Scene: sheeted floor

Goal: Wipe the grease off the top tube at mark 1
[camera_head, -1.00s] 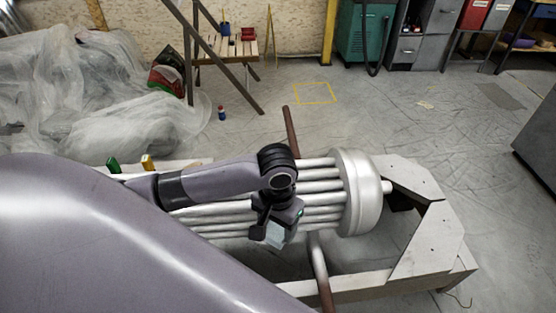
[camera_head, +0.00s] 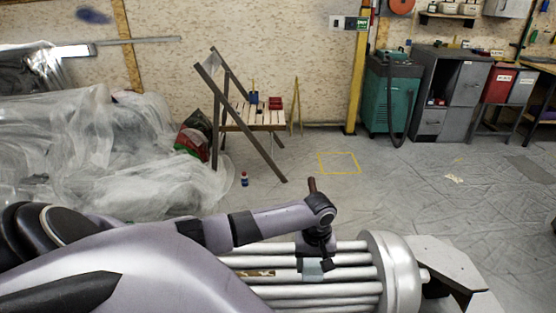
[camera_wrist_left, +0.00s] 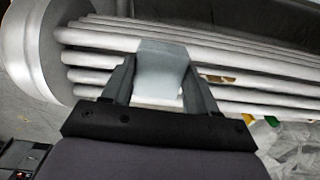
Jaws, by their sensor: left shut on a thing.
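The silver tube bundle (camera_head: 345,287) lies across the bottom of the head view and ends in a round silver head (camera_head: 403,275). A brown grease patch (camera_head: 255,273) shows on one of the upper tubes, left of my gripper. It also shows in the wrist view (camera_wrist_left: 218,79), right of the fingers. My left gripper (camera_head: 315,262) is over the upper tubes, shut on a pale blue-grey wiping pad (camera_wrist_left: 162,68). The pad is at the tubes; I cannot tell whether it touches them. No mark number is readable. My right gripper is not in view.
Plastic-sheeted heaps (camera_head: 110,160) fill the left. A small bottle (camera_head: 244,179) stands on the floor. A brown bar (camera_head: 312,185) sticks up behind the tubes. The floor behind the bundle is mostly clear.

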